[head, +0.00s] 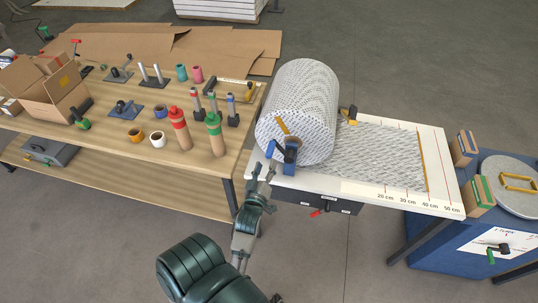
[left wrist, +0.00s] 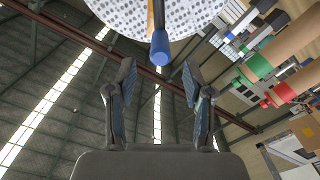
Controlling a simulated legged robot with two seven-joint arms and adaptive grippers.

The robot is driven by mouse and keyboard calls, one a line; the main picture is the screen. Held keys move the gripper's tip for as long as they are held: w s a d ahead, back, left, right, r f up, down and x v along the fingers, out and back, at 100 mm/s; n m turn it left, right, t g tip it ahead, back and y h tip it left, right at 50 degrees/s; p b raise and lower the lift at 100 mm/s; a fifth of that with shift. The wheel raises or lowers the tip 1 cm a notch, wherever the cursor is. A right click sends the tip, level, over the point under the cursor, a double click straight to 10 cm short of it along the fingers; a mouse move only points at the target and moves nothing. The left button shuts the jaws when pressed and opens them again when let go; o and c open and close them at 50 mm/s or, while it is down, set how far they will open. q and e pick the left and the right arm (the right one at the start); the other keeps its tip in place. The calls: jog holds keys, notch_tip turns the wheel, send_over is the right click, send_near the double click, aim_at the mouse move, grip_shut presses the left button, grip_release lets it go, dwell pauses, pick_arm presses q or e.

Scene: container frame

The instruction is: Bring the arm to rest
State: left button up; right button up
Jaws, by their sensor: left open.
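My left gripper (head: 263,172) is open at the front left corner of the white measuring table (head: 440,150), just below a blue holder (head: 290,155) by the roll. In the left wrist view the two fingers (left wrist: 158,82) stand apart with nothing between them. The blue end of a rod (left wrist: 160,48) shows just beyond the fingertips, apart from them. My dark green arm (head: 195,268) reaches up from the bottom of the head view. My right gripper is not in view.
A large patterned roll (head: 300,105) lies on the table with its sheet (head: 375,155) pulled out to the right. A wooden bench (head: 120,150) with bottles, mugs and an open box (head: 55,95) stands left. Floor in front is clear.

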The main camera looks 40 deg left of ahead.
pick_arm(q)
jog(key=v, duration=0.2)
jog(key=shift+s+d, duration=0.2)
jog(key=shift+s, duration=0.05)
jog(key=shift+a+f, duration=0.1)
